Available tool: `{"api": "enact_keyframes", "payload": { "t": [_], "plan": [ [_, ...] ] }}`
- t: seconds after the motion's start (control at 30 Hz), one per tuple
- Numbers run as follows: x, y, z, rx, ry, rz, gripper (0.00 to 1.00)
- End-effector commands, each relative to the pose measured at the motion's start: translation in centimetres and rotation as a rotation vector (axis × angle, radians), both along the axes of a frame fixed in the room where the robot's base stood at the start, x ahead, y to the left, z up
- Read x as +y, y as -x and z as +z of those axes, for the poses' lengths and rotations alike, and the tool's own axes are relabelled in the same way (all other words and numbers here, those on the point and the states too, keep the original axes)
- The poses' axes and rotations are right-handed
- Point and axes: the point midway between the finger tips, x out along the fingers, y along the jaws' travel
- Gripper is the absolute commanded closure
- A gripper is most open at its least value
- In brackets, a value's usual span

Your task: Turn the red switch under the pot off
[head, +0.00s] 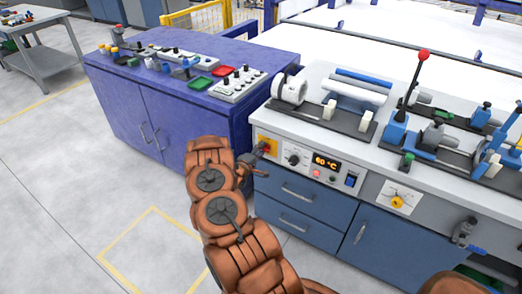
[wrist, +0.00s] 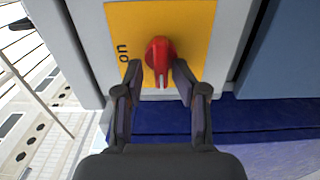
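The red switch (wrist: 160,58) sits on a yellow plate (wrist: 192,22) in the wrist view. Its grip points down in that picture, and the sideways word "on" is printed at the plate's left. My gripper (wrist: 158,76) is open, with one finger on each side of the switch's lower part. The fingers are close to the switch; I cannot tell whether they touch it. In the head view, the yellow plate (head: 270,146) is on the bench's front panel, at its left end. My gripper (head: 254,158) is in front of it and partly hides the switch.
A dial, a display reading 60 °C and buttons (head: 330,175) are right of the plate. A white round fixture (head: 291,90) stands on the bench above. A blue-purple cabinet (head: 180,112) is on the left, close to my arm.

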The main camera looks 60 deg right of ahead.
Motion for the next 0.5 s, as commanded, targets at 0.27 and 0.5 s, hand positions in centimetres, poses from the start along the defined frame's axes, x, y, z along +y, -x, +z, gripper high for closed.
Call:
{"api": "enact_keyframes", "payload": {
  "t": [0.27,0.5],
  "plan": [
    [1.4,-0.1,-0.1,0.000,-0.002,0.003,0.61],
    [5.8,0.2,-0.1,0.002,-0.004,0.002,0.61]
  ]
}}
